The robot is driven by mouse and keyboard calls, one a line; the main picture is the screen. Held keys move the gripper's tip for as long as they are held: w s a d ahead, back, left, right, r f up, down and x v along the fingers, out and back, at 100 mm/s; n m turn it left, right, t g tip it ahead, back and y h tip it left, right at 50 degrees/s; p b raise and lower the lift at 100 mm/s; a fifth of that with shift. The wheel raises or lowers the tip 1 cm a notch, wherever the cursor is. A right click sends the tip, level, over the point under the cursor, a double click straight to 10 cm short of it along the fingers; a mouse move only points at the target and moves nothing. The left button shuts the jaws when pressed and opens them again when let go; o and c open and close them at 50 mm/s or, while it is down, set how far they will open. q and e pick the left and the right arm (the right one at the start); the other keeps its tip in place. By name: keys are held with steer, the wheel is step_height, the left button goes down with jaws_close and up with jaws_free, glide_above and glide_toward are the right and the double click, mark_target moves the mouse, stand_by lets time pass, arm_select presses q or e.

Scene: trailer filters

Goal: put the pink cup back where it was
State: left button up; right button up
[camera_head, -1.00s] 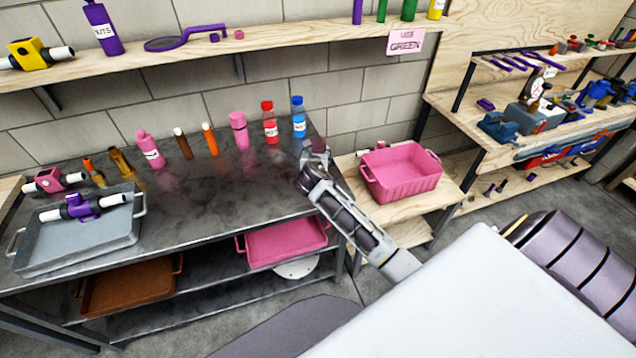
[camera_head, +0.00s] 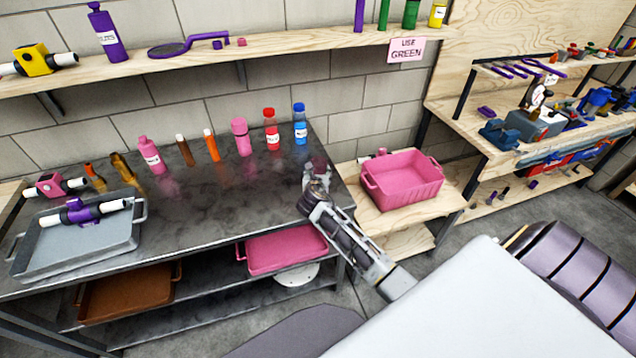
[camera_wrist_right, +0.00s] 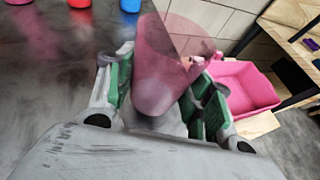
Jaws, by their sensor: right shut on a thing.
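My right gripper (camera_head: 316,180) is over the right end of the dark metal table (camera_head: 215,212). In the right wrist view, the right gripper (camera_wrist_right: 163,98) has its green-padded fingers on either side of a pink, partly see-through cup-like thing (camera_wrist_right: 165,72), and is shut on it. In the head view this thing is faint and mostly blends with the table behind it. I cannot tell whether it touches the table. My left gripper is not in view.
Along the table's back stand a pink bottle (camera_head: 151,155), a pink container (camera_head: 241,137), a red bottle (camera_head: 271,130) and a blue bottle (camera_head: 300,124). A grey tray (camera_head: 60,258) lies at left. A pink bin (camera_head: 402,180) stands on a wooden shelf to the right.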

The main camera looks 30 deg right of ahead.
stand_by(0.3)
steer(key=shift+f, duration=1.9)
steer(key=o, duration=1.1)
steer(key=shift+f, duration=0.1)
steer(key=shift+v, duration=6.05)
